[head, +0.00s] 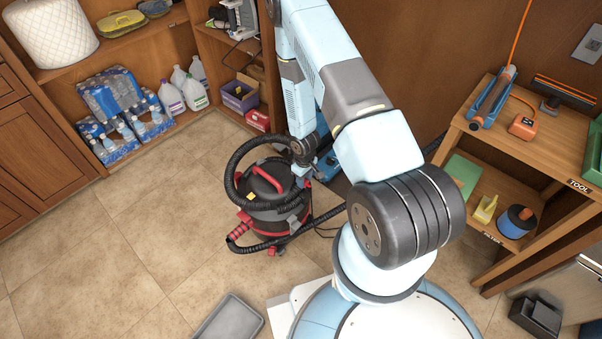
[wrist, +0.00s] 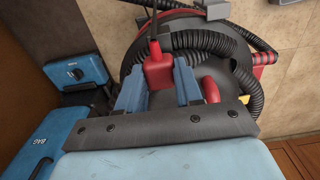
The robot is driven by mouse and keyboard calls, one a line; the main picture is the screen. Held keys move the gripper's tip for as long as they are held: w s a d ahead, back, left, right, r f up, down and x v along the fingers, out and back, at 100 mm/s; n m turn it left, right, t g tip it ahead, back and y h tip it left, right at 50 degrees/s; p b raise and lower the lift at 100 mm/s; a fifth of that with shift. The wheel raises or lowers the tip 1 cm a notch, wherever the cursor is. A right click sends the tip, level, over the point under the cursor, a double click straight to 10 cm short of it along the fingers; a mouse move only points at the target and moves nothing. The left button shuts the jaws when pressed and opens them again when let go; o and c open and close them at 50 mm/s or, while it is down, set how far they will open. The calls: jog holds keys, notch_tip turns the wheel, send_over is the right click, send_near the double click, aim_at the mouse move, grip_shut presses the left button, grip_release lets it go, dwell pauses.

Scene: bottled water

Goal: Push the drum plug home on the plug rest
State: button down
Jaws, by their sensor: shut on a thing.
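A red block-like plug (wrist: 158,72) with a dark cord leaving its top sits between the blue fingers of my gripper (wrist: 160,88) in the wrist view. My gripper is shut on it. The black and red drum vacuum (head: 268,222) stands on the floor in the head view, and my gripper is at its upper right side there. In the wrist view the vacuum (wrist: 190,22) is just beyond the plug. I cannot pick out the plug rest for certain, and the plug's lower end is hidden by my gripper.
A black ribbed hose (head: 239,160) loops around the vacuum. A blue box (wrist: 76,72) and a blue case marked BAG (wrist: 55,140) stand to the left in the wrist view. A wooden bench (head: 520,140) is at the right. Tiled floor is open at the left front.

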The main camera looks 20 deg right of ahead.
jog(key=shift+f, duration=2.7)
jog(key=shift+f, duration=0.55)
jog(key=c, duration=0.7)
grip_release()
jog(key=shift+o, duration=0.2)
notch_tip(320, 180, up, 14)
jog(key=shift+f, duration=0.15)
notch_tip(320, 180, up, 10)
send_over(304, 194)
jog(key=shift+w, duration=0.15)
dwell(1.0)
dwell(0.4)
